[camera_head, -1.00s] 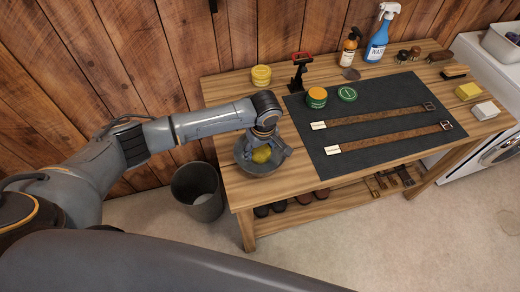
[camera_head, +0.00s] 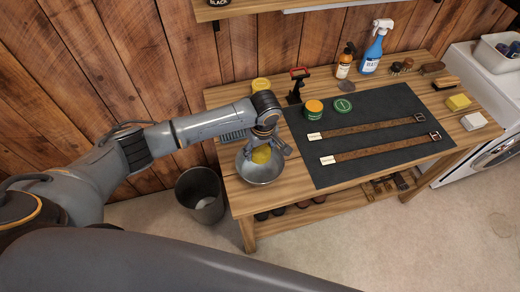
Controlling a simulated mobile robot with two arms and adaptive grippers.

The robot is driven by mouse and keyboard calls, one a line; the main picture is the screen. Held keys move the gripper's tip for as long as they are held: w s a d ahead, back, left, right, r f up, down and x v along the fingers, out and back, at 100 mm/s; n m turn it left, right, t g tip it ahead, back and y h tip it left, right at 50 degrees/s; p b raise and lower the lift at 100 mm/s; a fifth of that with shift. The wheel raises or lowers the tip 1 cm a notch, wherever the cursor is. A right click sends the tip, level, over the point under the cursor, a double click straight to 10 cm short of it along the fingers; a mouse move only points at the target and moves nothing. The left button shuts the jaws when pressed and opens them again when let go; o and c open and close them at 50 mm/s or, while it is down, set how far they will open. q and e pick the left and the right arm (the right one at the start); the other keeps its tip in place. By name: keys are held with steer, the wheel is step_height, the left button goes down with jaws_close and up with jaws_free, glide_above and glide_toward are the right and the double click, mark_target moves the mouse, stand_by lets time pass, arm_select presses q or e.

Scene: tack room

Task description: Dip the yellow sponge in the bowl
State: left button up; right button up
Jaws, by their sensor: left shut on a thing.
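The grey metal bowl (camera_head: 258,175) stands near the left front corner of the wooden workbench (camera_head: 290,190). My left gripper (camera_head: 266,151) is above the bowl, shut on a round yellow sponge (camera_head: 262,155). The sponge shows between the fingers, over the back part of the bowl opening. Whether its underside touches anything in the bowl cannot be told. Another yellow block (camera_head: 458,102), which looks like a sponge, lies at the right end of the bench beside a white block (camera_head: 473,121). My right gripper is out of view.
A dark mat (camera_head: 372,159) with two brown straps (camera_head: 375,128) covers the bench middle. Behind stand an open green tin (camera_head: 314,109), a black stand (camera_head: 297,85), an amber bottle (camera_head: 345,60) and a blue spray bottle (camera_head: 374,50). A bin (camera_head: 200,195) is on the floor left.

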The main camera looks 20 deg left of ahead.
arm_select(q)
steer(key=shift+r, duration=2.85)
